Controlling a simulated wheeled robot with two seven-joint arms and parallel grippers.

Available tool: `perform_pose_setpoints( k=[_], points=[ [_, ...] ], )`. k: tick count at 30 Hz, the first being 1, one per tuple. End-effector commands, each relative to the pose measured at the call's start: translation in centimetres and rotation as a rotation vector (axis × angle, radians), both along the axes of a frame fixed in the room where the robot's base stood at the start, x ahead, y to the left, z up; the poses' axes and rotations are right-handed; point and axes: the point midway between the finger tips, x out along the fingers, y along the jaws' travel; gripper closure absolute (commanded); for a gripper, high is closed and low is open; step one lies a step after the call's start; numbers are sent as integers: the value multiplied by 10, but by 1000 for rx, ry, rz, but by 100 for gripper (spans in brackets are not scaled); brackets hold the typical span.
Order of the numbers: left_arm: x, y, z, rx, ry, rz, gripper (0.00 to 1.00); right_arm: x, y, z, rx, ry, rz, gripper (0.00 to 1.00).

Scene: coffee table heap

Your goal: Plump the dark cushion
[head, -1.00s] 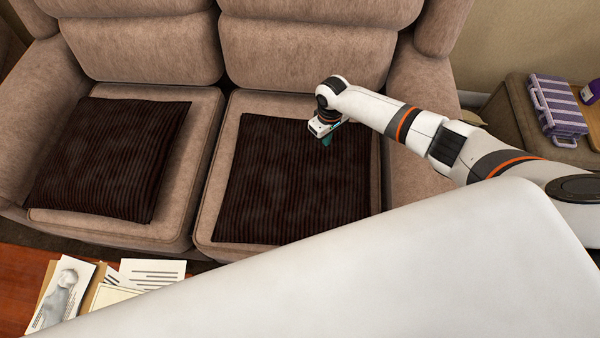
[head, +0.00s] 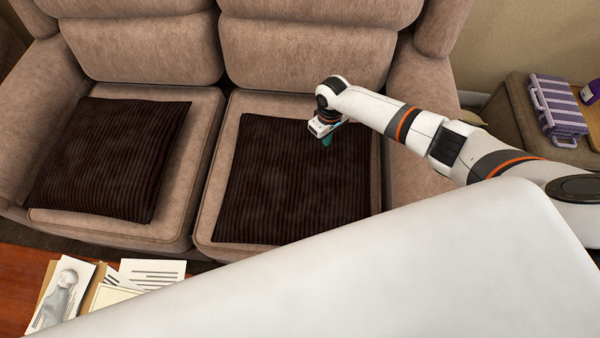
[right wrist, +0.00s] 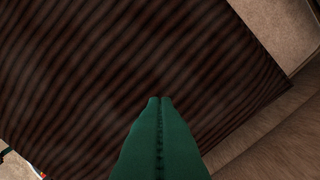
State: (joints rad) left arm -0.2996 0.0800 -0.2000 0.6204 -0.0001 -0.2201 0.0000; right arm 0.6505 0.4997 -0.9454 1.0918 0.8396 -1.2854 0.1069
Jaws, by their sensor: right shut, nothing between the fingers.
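A dark striped cushion (head: 290,185) lies flat on the right seat of the brown sofa. Another dark striped cushion (head: 108,158) lies on the left seat and looks thicker. My right gripper (head: 327,141) is over the upper right part of the right cushion, pointing down. In the right wrist view its green fingers (right wrist: 160,100) are closed together with nothing between them, and the striped cushion (right wrist: 110,60) fills most of the picture behind them. I cannot tell whether the fingertips touch the cloth. My left gripper is not in view.
The sofa (head: 300,50) has a backrest behind the cushions and an armrest to the right, under my right arm. A purple striped case (head: 558,112) stands on a side surface at the right. Papers (head: 150,273) lie on a wooden table at the lower left.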

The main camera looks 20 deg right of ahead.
Motion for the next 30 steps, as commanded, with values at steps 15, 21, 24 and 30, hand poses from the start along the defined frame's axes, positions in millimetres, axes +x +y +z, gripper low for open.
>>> perform_pose_setpoints(
  k=[15, 21, 24, 30],
  points=[
    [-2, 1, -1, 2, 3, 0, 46, 0, 0, 0, 0, 0, 0, 100],
    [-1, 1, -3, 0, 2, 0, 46, 0, 0, -4, 0, 0, 0, 100],
    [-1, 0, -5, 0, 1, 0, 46, 0, 0, -6, 0, 0, 0, 100],
    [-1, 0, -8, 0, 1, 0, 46, 0, 0, -10, 0, 0, 0, 100]
  ],
)
